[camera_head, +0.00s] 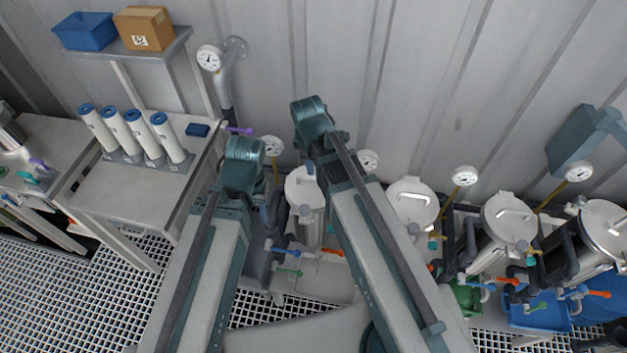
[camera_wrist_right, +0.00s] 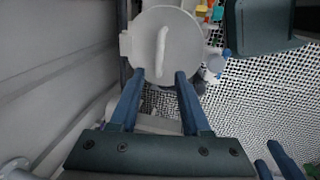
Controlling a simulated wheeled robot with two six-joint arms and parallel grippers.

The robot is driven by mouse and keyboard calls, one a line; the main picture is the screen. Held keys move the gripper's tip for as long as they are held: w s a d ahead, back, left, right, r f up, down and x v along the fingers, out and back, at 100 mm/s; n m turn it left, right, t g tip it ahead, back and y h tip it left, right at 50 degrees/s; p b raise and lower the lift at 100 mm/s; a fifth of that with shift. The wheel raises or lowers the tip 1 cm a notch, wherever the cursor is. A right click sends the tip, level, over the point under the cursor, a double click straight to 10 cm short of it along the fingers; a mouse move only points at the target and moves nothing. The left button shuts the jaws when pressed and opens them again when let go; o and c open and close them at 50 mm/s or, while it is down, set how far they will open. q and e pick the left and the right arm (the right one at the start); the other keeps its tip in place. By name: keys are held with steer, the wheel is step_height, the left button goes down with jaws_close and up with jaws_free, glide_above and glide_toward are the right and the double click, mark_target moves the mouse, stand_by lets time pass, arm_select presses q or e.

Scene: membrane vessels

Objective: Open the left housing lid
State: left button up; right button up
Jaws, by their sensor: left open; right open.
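More lidded vessels (camera_head: 412,203) stand in a row to the right, with gauges and coloured valves. A bench (camera_head: 120,203) with white blue-capped cylinders (camera_head: 133,132) is at the left, below a shelf (camera_head: 130,50). The corrugated wall (camera_head: 430,70) stands close behind.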

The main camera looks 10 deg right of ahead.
mark_target(314, 178)
steer(key=f+b, duration=0.2)
steer(key=f, duration=0.1)
steer(key=w+f+b, duration=0.1)
steer(key=f+b, duration=0.5)
steer(key=shift+w+d+f, duration=0.1)
steer(key=shift+w+d, duration=0.25)
steer(key=shift+w, duration=0.05)
steer(key=shift+c, duration=0.2)
jaws_close()
stand_by(0.8)
